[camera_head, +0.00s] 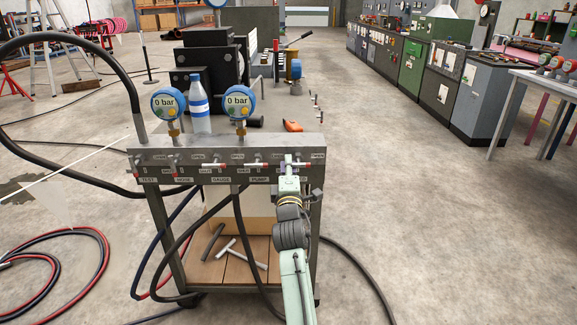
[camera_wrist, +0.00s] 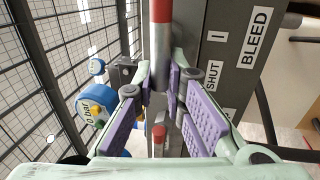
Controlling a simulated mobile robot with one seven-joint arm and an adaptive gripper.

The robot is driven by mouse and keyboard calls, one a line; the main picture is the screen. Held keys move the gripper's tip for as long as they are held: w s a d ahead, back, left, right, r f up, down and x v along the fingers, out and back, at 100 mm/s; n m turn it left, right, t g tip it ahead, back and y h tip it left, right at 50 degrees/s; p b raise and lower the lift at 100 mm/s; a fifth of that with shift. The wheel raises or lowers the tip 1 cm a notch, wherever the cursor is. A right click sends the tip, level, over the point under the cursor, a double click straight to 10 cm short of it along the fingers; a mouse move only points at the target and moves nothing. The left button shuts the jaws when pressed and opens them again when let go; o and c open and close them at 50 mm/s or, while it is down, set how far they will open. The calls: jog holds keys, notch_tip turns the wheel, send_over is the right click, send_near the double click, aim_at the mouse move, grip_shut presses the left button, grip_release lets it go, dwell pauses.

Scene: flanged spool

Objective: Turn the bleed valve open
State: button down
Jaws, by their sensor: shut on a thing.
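The bleed valve's lever (camera_wrist: 161,48) is a metal bar with a red sleeve. In the wrist view it runs up the middle of the picture, parallel to the lettering of the BLEED label (camera_wrist: 256,37). A SHUT label (camera_wrist: 212,75) is on the grey panel beside it. My gripper (camera_wrist: 161,85) has its purple pads closed in around the lever, one on each side. In the head view my gripper (camera_head: 289,163) is at the right end of the valve panel (camera_head: 200,142), and my wrist hides most of the bleed valve.
Other red-tipped levers (camera_head: 215,166) sit along the panel to the left. Two blue gauges reading 0 bar (camera_head: 168,103) (camera_head: 239,102) and a plastic bottle (camera_head: 199,105) stand above it. Black hoses hang in front of the cart. Open floor (camera_head: 430,220) is to the right.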

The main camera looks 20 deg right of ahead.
jog(key=c, duration=1.6)
grip_release()
jog(key=shift+c, duration=0.2)
jog(key=v, duration=1.2)
